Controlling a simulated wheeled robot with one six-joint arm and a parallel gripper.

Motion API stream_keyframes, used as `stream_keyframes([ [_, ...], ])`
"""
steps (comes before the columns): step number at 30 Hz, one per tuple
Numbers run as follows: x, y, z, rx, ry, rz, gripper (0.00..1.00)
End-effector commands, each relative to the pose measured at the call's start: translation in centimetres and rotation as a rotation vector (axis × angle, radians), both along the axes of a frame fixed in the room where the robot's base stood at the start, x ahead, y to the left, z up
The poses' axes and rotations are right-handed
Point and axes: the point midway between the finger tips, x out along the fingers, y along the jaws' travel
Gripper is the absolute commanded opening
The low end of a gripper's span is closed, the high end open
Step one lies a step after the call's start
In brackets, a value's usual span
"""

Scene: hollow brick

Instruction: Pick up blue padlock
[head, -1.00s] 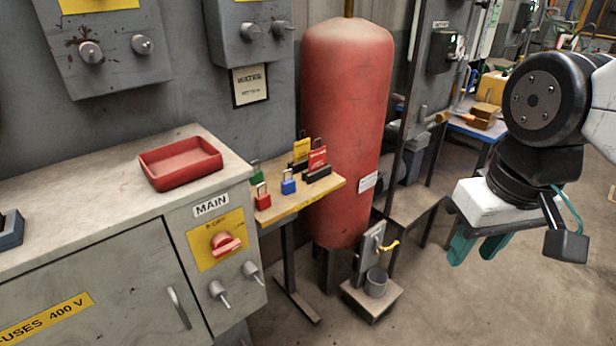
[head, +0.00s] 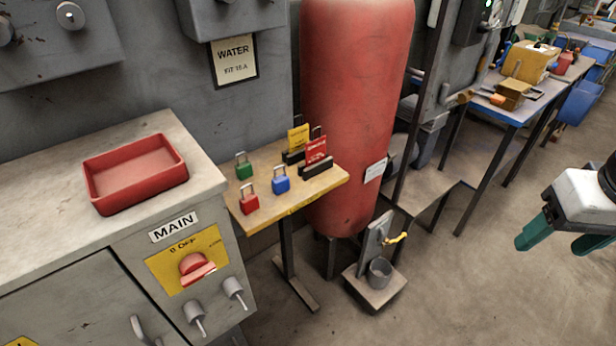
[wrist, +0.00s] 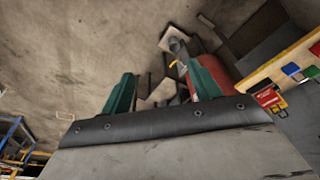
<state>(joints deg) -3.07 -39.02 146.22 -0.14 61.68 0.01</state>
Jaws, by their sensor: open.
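The blue padlock (head: 281,183) stands upright on a small wooden shelf table (head: 297,205), shackle up. A red padlock (head: 249,202) stands to its left and nearer, and a green padlock (head: 243,170) stands behind and left. In the wrist view the blue padlock (wrist: 291,69) shows near the right edge. My gripper (head: 562,240) is at the far right of the head view, well away from the padlocks, pointing down. Its teal fingers (wrist: 162,92) are apart with nothing held between them.
Yellow and red tags (head: 316,150) stand in black holders right of the blue padlock. A red tank (head: 357,100) rises behind the shelf. A red tray (head: 135,175) sits on the grey cabinet at left.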

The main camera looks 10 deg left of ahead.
Motion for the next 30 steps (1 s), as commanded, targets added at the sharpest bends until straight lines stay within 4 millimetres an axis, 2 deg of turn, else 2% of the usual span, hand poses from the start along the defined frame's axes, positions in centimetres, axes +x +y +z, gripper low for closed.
stream_keyframes([
  [4, 7.1, 4.3, -2.4, 0.018, -0.137, 0.128, 0.62],
  [6, 10.6, 7.3, -3.7, 0.037, -0.223, 0.195, 0.62],
  [9, 14.7, 12.3, -5.6, 0.074, -0.348, 0.289, 0.62],
  [13, 18.2, 19.6, -8.4, 0.14, -0.505, 0.406, 0.62],
  [15, 19.2, 23.6, -9.9, 0.182, -0.589, 0.465, 0.62],
  [17, 19.5, 26.9, -11.1, 0.22, -0.655, 0.51, 0.62],
  [18, 19.5, 28.9, -11.9, 0.246, -0.696, 0.538, 0.62],
  [21, 19.0, 33.0, -13.6, 0.308, -0.785, 0.595, 0.62],
  [25, 17.9, 36.4, -14.9, 0.369, -0.867, 0.642, 0.62],
  [30, 17.4, 38.4, -15.6, 0.405, -0.913, 0.664, 0.62],
])
